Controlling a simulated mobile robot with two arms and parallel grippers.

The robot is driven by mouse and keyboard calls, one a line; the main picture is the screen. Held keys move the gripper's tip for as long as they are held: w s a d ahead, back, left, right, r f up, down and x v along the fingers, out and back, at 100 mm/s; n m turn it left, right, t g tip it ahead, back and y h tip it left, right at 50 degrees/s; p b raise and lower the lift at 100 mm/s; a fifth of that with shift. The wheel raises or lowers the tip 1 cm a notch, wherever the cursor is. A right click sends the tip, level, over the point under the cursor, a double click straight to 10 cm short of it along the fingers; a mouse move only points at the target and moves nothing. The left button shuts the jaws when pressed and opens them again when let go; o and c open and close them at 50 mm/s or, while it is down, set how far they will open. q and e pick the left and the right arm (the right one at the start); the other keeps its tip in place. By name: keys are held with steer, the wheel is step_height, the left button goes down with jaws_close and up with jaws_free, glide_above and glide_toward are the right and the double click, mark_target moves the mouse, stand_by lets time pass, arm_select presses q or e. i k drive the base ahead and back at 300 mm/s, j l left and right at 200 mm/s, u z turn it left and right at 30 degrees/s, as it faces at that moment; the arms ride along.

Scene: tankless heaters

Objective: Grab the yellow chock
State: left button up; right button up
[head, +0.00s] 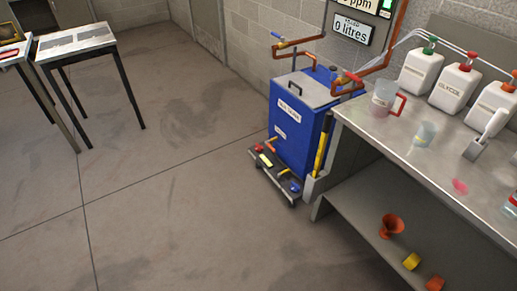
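No gripper of mine shows in the head view. A small yellow object (411,261) lies on the lower shelf of the metal bench at the lower right; it may be the yellow chock, but its shape is too small to be sure. A tall yellow bar (321,150) stands upright between the tank and the bench. I cannot tell for certain which of these is the chock.
An orange funnel (391,225) and an orange object (435,284) are near the yellow object on the shelf. The blue tank (298,125) stands beside the metal bench (400,140), which holds white jugs (420,72). A small table (75,40) is at left. The middle floor is clear.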

mark_target(413, 260)
steer(key=z, duration=1.55)
